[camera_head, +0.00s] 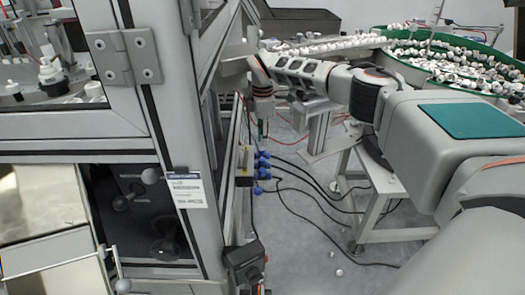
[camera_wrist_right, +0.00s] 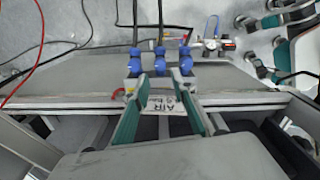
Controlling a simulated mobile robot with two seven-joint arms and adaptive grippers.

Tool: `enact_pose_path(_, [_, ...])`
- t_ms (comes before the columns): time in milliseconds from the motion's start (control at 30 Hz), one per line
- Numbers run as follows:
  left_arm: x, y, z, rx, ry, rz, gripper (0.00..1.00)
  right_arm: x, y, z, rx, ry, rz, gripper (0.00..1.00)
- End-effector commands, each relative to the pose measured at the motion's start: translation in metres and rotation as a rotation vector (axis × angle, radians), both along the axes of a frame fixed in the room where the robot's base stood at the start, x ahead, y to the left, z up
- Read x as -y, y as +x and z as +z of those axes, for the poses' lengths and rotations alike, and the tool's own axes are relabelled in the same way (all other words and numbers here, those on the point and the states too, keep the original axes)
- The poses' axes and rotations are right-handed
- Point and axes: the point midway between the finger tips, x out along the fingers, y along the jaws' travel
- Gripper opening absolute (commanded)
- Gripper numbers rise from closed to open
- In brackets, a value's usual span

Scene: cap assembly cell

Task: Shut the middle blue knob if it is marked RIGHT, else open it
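Three blue knobs sit in a row on a manifold on the machine frame's side. The middle blue knob (camera_wrist_right: 159,62) lies between the left one (camera_wrist_right: 134,63) and the right one (camera_wrist_right: 186,64) in the wrist view; in the head view the middle knob (camera_head: 262,163) is small. No RIGHT mark is readable on it. My right gripper (camera_wrist_right: 157,84) is open and empty, its green-padded fingers apart and pointing toward the knobs, with the middle knob beyond the gap. In the head view the right gripper (camera_head: 262,127) is above the knobs. My left gripper is not in view.
A white label reading AIR (camera_wrist_right: 166,104) is beneath the knobs. Dark hoses (camera_head: 310,185) run from the knobs across the floor. A gauge unit (camera_wrist_right: 213,46) stands right of them. A grey stand (camera_head: 375,215) and a green-rimmed bowl of caps (camera_head: 455,62) are at the right.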

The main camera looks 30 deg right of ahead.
Motion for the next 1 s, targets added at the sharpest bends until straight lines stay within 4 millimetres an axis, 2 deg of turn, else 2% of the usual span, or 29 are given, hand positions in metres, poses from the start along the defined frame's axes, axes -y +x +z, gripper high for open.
enact_pose_path(100, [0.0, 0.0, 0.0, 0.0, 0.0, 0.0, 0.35, 0.0, 0.0, 0.021, 0.002, -0.001, 0.001, 0.25])
enact_pose_path(300, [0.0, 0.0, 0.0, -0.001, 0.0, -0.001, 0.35, 0.0, 0.0, 0.04, 0.0, 0.0, 0.0, 0.25])
enact_pose_path(1000, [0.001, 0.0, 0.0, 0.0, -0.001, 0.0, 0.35, 0.0, 0.0, 0.043, -0.001, 0.0, 0.0, 0.25])
